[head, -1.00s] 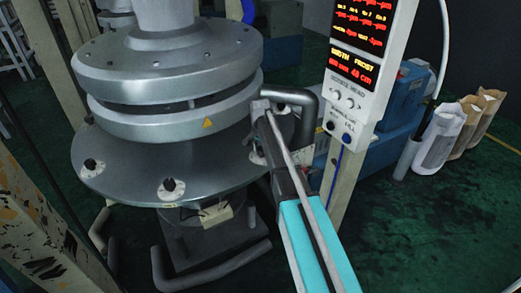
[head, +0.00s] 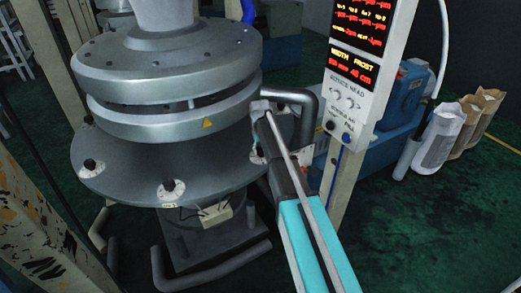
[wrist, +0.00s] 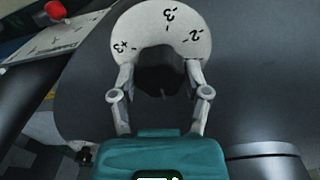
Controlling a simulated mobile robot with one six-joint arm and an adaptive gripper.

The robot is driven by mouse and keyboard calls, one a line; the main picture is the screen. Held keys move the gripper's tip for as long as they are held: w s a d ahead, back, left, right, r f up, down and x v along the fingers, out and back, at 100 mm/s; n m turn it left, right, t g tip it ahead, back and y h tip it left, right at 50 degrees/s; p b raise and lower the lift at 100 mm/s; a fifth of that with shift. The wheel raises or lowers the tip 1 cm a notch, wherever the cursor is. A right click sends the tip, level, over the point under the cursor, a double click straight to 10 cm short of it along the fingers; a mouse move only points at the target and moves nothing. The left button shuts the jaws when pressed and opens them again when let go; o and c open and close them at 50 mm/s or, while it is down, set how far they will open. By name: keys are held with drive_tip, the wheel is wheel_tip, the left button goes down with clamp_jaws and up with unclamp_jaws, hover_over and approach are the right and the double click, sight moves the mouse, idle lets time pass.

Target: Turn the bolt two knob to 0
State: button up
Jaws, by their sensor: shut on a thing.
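A black knob (wrist: 162,80) sits in the middle of a white dial plate (wrist: 160,18) in the wrist view. The plate carries marks that read like "-2", "-3" and "±3". My gripper (wrist: 160,88) is shut on this knob, with one finger on each side. A pale line shows on the knob's face; where it points on the scale I cannot tell. In the head view my gripper (head: 262,140) is at the right edge of the round grey plate (head: 125,180), and my arm hides the held knob. No label naming the bolt is readable.
Other black knobs stand on the plate at its left edge (head: 90,164) and front (head: 171,184). A dark bent pipe (head: 308,105) passes close behind my gripper. A display panel (head: 355,70) stands to the right. A red button (wrist: 55,10) shows in the wrist view.

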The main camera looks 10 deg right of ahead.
drive_tip(key=n, duration=0.3)
drive_tip(key=shift+n, duration=0.4)
idle(0.3)
drive_tip(key=o, duration=1.1)
drive_tip(key=shift+o, duration=0.2)
drive_tip(key=shift+r, duration=0.1)
